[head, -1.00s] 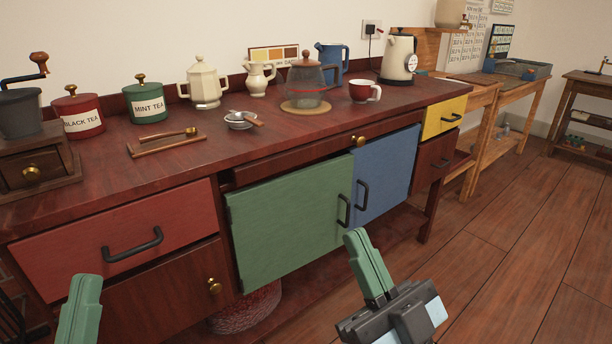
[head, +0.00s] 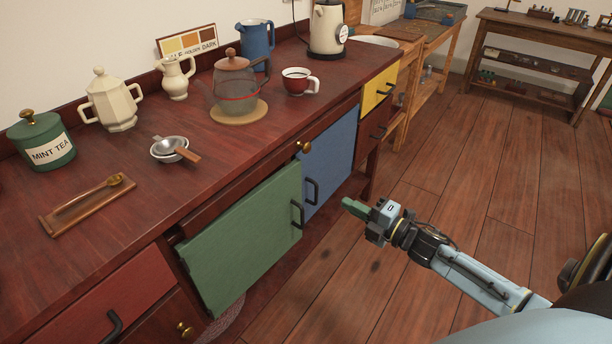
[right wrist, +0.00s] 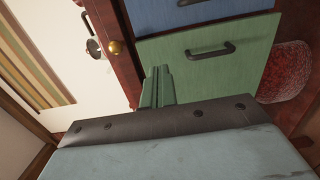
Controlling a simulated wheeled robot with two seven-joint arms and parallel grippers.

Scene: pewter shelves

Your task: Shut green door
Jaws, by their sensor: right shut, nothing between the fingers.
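The green door (head: 245,240) is on the front of the dark red cabinet, with a black handle (head: 297,214) near its right edge. A dark gap shows along its upper left edge, so it looks not flush; how far it stands out is hard to tell. My right gripper (head: 352,206) is shut and empty, in front of the cabinet to the right of the green door, apart from it. In the right wrist view its closed fingers (right wrist: 158,84) overlap the edge of the green door (right wrist: 225,72); I see no clear contact. My left gripper is out of view.
The blue door (head: 328,165) is right of the green one, with yellow (head: 378,88) and dark drawers beyond. A red drawer (head: 110,305) is at left. The countertop holds a mint tea tin (head: 41,142), teapots and a cup (head: 299,80). The floor at right is open.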

